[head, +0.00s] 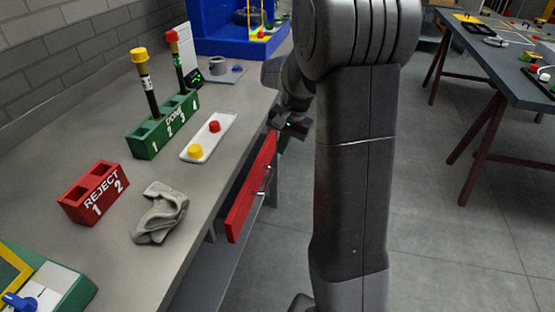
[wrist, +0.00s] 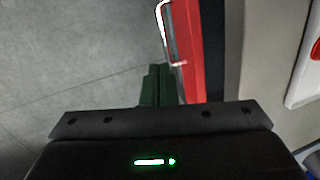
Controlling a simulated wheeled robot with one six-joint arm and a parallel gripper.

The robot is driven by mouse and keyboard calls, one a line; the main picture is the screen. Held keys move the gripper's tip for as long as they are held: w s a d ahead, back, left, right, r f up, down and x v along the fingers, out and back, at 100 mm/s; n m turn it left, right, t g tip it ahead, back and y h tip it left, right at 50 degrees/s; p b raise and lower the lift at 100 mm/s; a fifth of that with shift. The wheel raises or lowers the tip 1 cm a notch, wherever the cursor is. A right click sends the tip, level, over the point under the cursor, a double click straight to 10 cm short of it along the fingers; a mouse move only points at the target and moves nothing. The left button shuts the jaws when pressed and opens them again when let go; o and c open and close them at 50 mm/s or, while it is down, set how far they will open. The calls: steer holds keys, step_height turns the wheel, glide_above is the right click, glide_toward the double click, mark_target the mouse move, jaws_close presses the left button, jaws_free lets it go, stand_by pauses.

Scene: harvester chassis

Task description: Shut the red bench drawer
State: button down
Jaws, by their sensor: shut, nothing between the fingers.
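The red drawer front (head: 250,190) is under the bench's right edge in the head view and stands out a little from it. Its metal handle (head: 265,182) faces the aisle. In the wrist view the red drawer front (wrist: 188,50) runs up from the fingers, with the pale handle (wrist: 166,32) on its left side and a dark strip between it and the bench top.
The bench top (head: 110,190) carries a red reject rack (head: 93,192), a grey cloth (head: 160,213), a green rack (head: 163,125) and a white tray (head: 208,138). Open floor (head: 450,240) lies to the right, with another table (head: 500,70) beyond.

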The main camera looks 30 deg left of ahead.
steer(key=d+f+m+g+y, duration=0.1)
steer(key=d+f+m+y, duration=0.15)
steer(key=d+m, duration=0.3)
steer(key=m+y+b, duration=0.1)
steer(key=m+y, duration=0.2)
steer(key=m, duration=0.8)
glide_toward(256, 186)
steer(key=d+f, duration=0.4)
steer(key=a, duration=0.3)
steer(key=shift+a+f, duration=0.3)
steer(key=shift+a, duration=0.05)
steer(key=shift+s+a+p, duration=0.25)
steer(key=shift+s+a, duration=0.05)
steer(key=shift+a, duration=0.75)
steer(key=shift+s+a+p, duration=0.25)
steer(key=shift+a, duration=0.8)
